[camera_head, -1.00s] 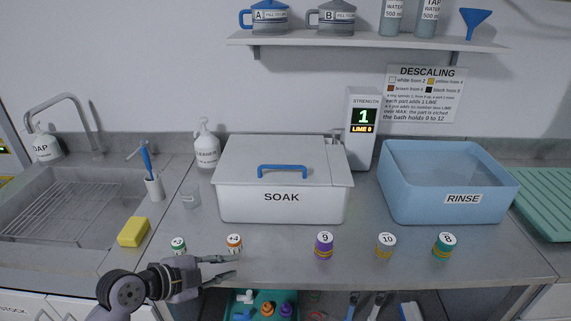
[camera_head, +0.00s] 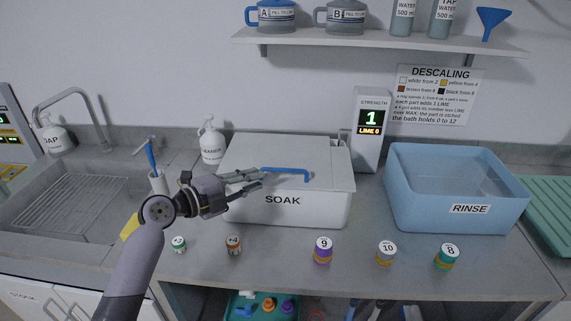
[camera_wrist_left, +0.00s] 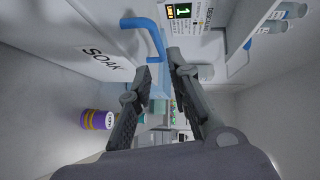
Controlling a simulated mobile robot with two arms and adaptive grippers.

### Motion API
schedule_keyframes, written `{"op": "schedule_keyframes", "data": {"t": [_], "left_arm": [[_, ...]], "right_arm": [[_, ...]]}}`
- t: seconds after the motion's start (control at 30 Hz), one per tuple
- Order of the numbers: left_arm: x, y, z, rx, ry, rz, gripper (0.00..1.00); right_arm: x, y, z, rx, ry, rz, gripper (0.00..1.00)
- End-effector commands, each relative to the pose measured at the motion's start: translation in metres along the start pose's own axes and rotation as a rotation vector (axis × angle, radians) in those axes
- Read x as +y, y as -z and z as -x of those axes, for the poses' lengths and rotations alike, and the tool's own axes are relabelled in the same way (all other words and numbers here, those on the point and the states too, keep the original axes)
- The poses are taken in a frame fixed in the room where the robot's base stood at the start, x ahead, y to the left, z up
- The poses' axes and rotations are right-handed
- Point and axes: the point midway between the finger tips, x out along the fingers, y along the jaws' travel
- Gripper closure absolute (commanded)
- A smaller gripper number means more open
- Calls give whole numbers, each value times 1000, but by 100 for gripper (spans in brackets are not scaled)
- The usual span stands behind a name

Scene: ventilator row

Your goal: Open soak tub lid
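The white soak tub (camera_head: 300,208) stands on the counter with its grey-white lid (camera_head: 325,155) down on it. The lid has a blue handle (camera_head: 298,173) along its front; its left part is hidden behind my gripper in the head view. My left gripper (camera_head: 261,179) is open, with its fingers apart at the left end of the handle. In the left wrist view the blue handle (camera_wrist_left: 150,35) lies just ahead of the open fingers (camera_wrist_left: 160,60), with nothing seen between them. Whether a finger touches the handle I cannot tell. My right gripper is not in view.
Several numbered jars, such as the purple one (camera_head: 323,250), stand along the counter's front. A cleaner bottle (camera_head: 212,144) is behind my gripper, a strength display (camera_head: 371,128) behind the tub. The blue rinse tub (camera_head: 400,200) is to the right.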

Motion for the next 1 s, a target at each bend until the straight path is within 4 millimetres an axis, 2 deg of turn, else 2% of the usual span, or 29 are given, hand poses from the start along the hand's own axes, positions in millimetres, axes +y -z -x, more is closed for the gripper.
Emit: {"op": "schedule_keyframes", "data": {"t": [0.03,0.3,0.5,0.7,0.97,1.0], "left_arm": [[-5,1,-12,2,2,5,82],[-4,1,-69,1,-1,4,82],[-1,0,-96,0,-1,2,82],[0,0,-106,-1,-1,1,82],[1,0,-106,-1,-2,0,82],[1,0,-106,-1,-2,0,85]], "right_arm": [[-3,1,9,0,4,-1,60],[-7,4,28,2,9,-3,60],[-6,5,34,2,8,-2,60],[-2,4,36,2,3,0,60],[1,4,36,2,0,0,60],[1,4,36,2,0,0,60]]}}
